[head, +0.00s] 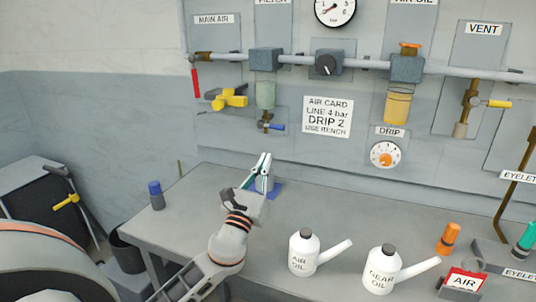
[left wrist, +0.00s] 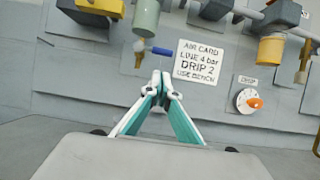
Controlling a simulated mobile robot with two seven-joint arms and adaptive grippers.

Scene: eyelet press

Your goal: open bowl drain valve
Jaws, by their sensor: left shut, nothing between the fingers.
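The bowl drain valve is a small brass fitting below the greenish filter bowl (head: 265,95), with a blue lever (head: 278,127) pointing right, about horizontal. In the left wrist view the blue lever (left wrist: 160,51) lies just above my fingertips, and the filter bowl (left wrist: 146,18) is above it. My left gripper (head: 265,157) is shut and empty, fingers pointing up toward the panel. In the head view it is below the lever, with a visible gap. In the left wrist view my left gripper (left wrist: 161,74) shows its tips together, apart from the lever. My right gripper is out of view.
A yellow-handled valve (head: 228,98) and red lever (head: 195,82) are left of the bowl. The air card (head: 328,116) and drip dial (head: 385,154) are right. Two oil cans (head: 303,253) stand on the bench (head: 200,205); a blue-capped bottle (head: 156,197) stands at its left.

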